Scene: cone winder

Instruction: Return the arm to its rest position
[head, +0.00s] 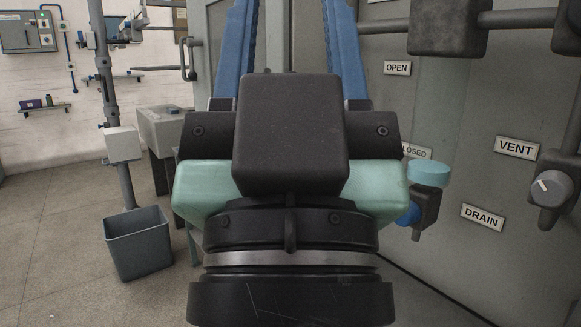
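A grey machine wall (455,120) with OPEN, VENT and DRAIN (482,216) labels stands close on the right. A teal-capped knob (428,174) and a grey dial (550,192) stick out from it. A grey bin (138,245) stands at left; floor (50,240) beyond is clear.

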